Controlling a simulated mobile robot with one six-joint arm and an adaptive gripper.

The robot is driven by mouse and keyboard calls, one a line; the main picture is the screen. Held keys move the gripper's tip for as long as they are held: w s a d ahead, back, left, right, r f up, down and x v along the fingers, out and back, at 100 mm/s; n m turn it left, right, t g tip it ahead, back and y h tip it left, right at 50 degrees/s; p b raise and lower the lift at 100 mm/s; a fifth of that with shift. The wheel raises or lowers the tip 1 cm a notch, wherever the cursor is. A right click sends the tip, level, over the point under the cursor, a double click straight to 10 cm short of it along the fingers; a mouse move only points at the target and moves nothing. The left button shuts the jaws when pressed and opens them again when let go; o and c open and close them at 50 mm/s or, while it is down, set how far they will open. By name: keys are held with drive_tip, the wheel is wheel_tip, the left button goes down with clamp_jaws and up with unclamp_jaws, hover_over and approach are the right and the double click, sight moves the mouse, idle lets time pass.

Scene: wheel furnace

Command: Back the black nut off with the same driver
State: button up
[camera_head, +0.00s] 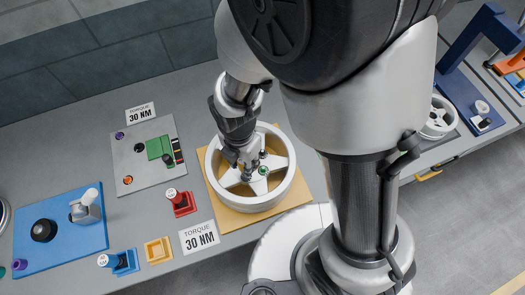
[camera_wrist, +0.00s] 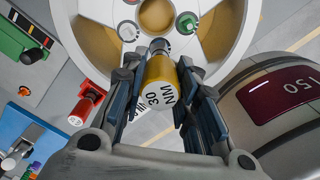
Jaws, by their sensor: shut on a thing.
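My gripper (camera_head: 245,165) points down over the white spoked wheel (camera_head: 287,190). In the wrist view my gripper (camera_wrist: 160,72) is shut on the yellow driver (camera_wrist: 158,88), whose round end reads "30 NM". The driver's grey tip (camera_wrist: 159,46) is at the wheel's hub; I cannot tell whether it is seated on a nut. A green-ringed nut (camera_head: 263,171) shows on the hub, and also in the wrist view (camera_wrist: 189,22). The black nut cannot be told apart for certain; the driver and fingers may hide it.
The wheel lies on a tan board (camera_head: 223,205). To its left are a red driver holder (camera_head: 183,207), a blue holder (camera_head: 126,263) and an empty yellow holder (camera_head: 158,250). A grey plate (camera_head: 130,155) and a blue plate (camera_head: 75,240) lie farther left. "TORQUE 30 NM" card (camera_head: 199,237) lies in front.

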clamp_jaws()
drive_tip(key=shift+r, duration=0.1)
drive_tip(key=shift+r+p, duration=2.05)
drive_tip(key=shift+r, duration=0.4)
